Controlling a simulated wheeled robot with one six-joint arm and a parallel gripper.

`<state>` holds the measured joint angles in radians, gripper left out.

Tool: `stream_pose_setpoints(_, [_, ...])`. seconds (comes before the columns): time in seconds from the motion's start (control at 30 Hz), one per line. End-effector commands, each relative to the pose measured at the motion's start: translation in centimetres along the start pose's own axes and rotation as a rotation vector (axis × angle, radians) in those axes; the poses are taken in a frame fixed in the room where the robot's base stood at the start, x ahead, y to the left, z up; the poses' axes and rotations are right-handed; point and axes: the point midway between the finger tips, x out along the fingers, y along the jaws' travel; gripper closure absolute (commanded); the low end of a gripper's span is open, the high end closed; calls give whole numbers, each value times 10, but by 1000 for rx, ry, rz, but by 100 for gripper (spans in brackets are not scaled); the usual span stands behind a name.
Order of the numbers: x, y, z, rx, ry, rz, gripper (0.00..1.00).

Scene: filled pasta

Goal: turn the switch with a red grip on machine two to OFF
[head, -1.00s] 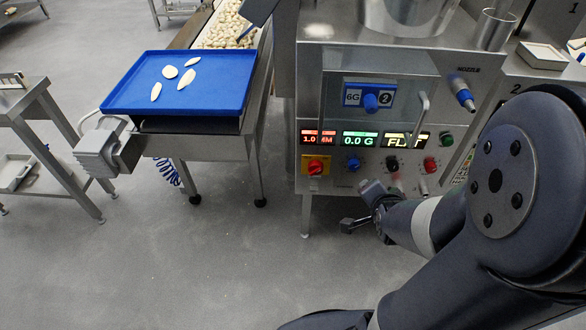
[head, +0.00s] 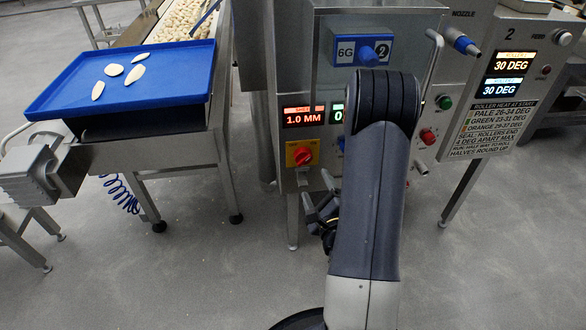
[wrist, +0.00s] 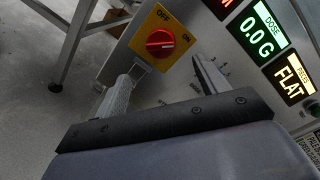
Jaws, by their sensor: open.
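The switch with a red grip (head: 302,155) sits on a yellow plate at the lower left of the steel machine's front panel. In the wrist view, the red grip (wrist: 160,43) is ahead of my gripper, on a yellow plate (wrist: 147,62) marked OFF at the top and ON at the right. Its ridge lies roughly sideways, one end toward ON. My gripper (wrist: 165,75) is open and empty, its fingers either side of the switch's line but short of it. In the head view, my gripper (head: 318,193) is below the switch, partly hidden by my arm.
Displays (wrist: 262,33) are right of the switch in the wrist view. A blue knob (head: 367,54), a green button (head: 444,102) and a red button (head: 427,136) are on the panel. A blue tray (head: 60,98) on a stand is left. Floor between is clear.

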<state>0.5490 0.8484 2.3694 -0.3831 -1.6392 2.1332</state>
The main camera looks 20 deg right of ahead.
Motion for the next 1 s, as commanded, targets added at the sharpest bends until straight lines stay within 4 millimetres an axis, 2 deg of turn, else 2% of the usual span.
stream_pose_setpoints(0.17, [19,-1,2,2,-6,-5,31])
stream_pose_setpoints(0.4, [65,-1,1,1,-6,-5,31])
stream_pose_setpoints(0.6, [94,-1,1,1,-3,-4,31])
stream_pose_setpoints(0.8, [106,-1,1,2,-1,-3,31])
stream_pose_setpoints(1.0, [107,-1,1,2,-1,-2,31])
